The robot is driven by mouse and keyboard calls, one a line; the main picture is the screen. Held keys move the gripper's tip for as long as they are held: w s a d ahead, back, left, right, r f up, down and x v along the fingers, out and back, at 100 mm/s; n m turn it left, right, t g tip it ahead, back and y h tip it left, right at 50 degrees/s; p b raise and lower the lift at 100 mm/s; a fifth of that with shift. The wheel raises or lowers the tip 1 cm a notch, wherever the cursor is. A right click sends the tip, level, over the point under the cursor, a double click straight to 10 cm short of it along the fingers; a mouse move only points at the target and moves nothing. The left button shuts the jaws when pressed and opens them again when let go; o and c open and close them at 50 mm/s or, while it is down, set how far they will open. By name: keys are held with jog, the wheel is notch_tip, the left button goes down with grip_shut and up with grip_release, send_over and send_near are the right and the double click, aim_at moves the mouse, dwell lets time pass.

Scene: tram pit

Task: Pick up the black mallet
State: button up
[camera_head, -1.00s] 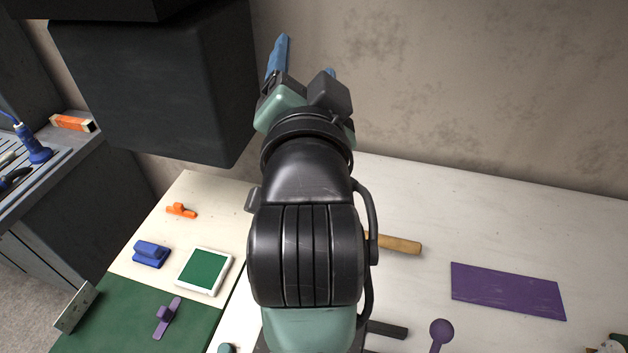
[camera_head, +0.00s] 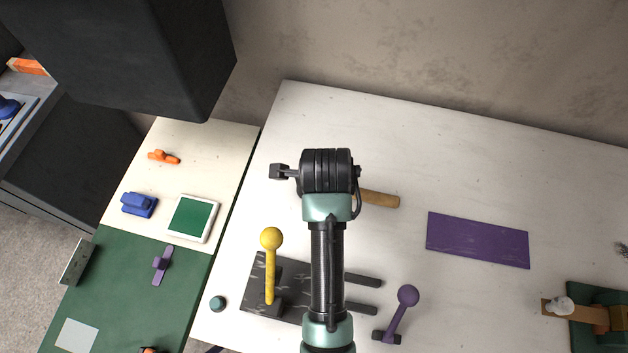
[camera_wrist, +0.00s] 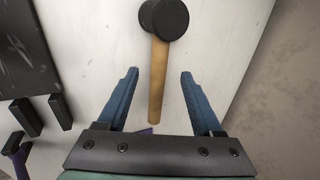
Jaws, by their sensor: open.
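The black mallet (camera_wrist: 164,20) lies on the white table in the wrist view, with its round black head at the top and its wooden handle pointing down toward my gripper. In the head view only part of the wooden handle (camera_head: 379,199) shows; my arm hides the head. My gripper (camera_wrist: 158,75) is open with its two blue fingers spread. The handle shows between the fingers in the wrist view, and nothing is gripped. Whether the fingers are at the handle's height cannot be told. My gripper is hidden in the head view.
A purple plate (camera_head: 478,240) lies right of the handle. A dark base with a yellow lever (camera_head: 270,262) and a purple lever (camera_head: 402,310) stand nearer. A dark box (camera_head: 130,55) hangs at upper left. The wall (camera_head: 430,60) bounds the table's back.

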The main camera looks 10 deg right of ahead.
jog(key=x, duration=0.2)
jog(key=shift+w+f, duration=0.15)
jog(key=shift+f, duration=0.05)
jog(key=shift+p+x, duration=0.65)
jog(key=shift+x, duration=2.05)
jog(key=shift+d, duration=0.1)
grip_shut()
